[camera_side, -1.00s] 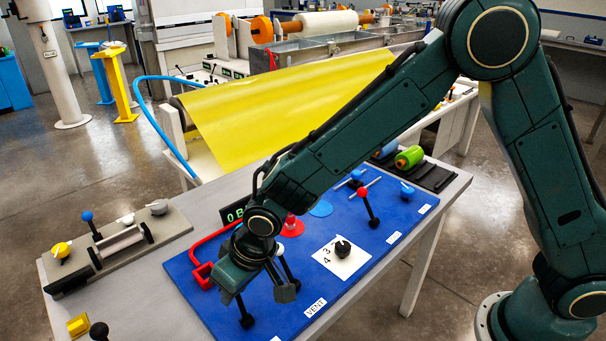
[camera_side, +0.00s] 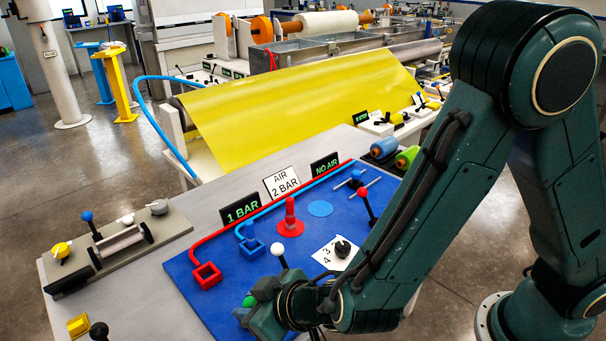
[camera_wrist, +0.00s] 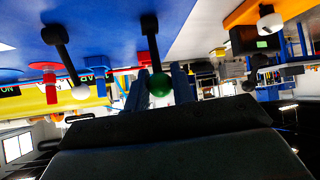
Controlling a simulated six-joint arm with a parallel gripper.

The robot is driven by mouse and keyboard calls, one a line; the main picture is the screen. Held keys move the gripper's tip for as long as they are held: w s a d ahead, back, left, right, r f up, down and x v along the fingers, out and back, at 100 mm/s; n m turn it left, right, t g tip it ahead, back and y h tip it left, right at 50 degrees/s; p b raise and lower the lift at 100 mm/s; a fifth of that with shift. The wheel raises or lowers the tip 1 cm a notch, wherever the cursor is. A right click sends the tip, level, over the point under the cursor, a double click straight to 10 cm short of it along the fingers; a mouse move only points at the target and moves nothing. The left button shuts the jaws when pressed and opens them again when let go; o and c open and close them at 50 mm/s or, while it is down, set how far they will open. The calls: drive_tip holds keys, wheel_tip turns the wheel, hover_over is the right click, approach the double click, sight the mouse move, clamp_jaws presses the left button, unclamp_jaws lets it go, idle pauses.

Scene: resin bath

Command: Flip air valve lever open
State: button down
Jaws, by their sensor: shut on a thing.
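A black lever with a green ball knob (camera_wrist: 158,86) stands between the two fingers of my gripper (camera_wrist: 158,92) in the wrist view. My gripper is shut on it. A display reads 1 BAR (camera_side: 241,213). Another display reads NO AIR (camera_side: 325,166).
An AIR 2 BAR sign (camera_side: 282,184) stands between the displays. A red cone fitting (camera_side: 291,220), a red-knobbed lever (camera_side: 367,205) and a numbered dial (camera_side: 342,249) sit on the panel. Red and blue pipes run along its back.

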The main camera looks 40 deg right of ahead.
drive_tip(key=shift+s+t, duration=0.15)
drive_tip(key=shift+t, duration=0.15)
idle(0.4)
drive_tip(key=c, duration=1.2)
unclamp_jaws()
drive_tip(key=shift+c, duration=0.2)
drive_tip(key=shift+s, duration=0.1)
wheel_tip(320, 180, up, 9)
drive_tip(key=s, duration=0.2)
drive_tip(key=shift+d, duration=0.25)
drive_tip(key=shift+s+f, duration=0.1)
drive_tip(key=shift+f, duration=0.05)
